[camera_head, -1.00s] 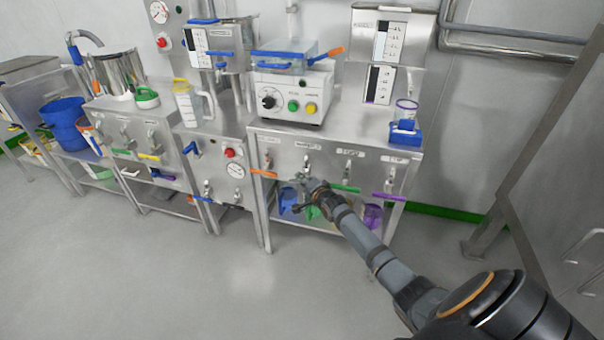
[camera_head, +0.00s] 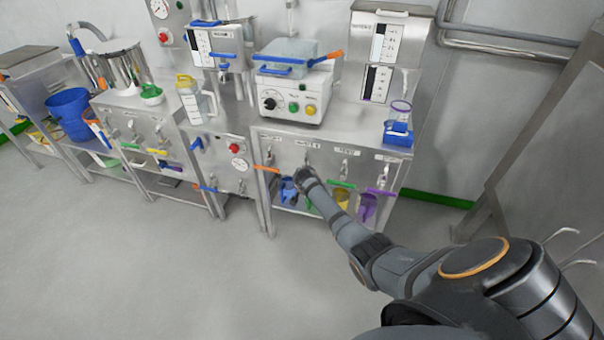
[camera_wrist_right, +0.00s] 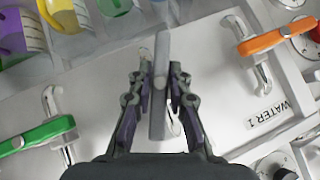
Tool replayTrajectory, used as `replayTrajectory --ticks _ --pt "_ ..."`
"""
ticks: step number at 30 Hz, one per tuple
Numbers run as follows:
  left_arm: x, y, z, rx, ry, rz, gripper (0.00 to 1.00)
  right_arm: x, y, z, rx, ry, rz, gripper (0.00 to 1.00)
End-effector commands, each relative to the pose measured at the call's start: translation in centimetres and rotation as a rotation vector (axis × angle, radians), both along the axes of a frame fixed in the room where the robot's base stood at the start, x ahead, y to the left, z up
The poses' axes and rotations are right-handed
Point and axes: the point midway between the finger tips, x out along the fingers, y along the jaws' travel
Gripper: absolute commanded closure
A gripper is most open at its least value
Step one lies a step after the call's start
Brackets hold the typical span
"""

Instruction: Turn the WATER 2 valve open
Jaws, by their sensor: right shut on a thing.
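The front panel (camera_head: 270,150) of the right bench carries a row of taps with lever handles. The WATER 2 valve handle (camera_wrist_right: 160,88) is a plain grey bar in the right wrist view, upright in that picture. My right gripper (camera_wrist_right: 160,78) has its fingers closed on either side of this bar. In the head view my right gripper (camera_head: 303,178) is at the second tap from the left and hides most of it. The WATER 2 label (camera_head: 308,145) is small above it. My left gripper is not in view.
The orange-handled WATER 1 tap (camera_wrist_right: 262,42) is on one side and a green-handled tap (camera_wrist_right: 38,135) on the other, both close to the gripper. A purple handle (camera_head: 380,192) is farther right. Jugs, including a yellow one (camera_wrist_right: 62,12), stand on the shelf below.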

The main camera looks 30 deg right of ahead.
Motion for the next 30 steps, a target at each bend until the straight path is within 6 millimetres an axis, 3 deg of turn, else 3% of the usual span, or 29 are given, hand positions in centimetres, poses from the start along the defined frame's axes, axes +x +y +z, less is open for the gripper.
replayTrajectory --ticks 15,30 --pt "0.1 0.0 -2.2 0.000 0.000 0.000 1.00 0.1 0.0 -0.1 -0.230 0.267 0.000 1.00" --pt "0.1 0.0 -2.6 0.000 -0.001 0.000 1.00 0.0 -0.1 0.0 -0.281 0.327 0.000 1.00"
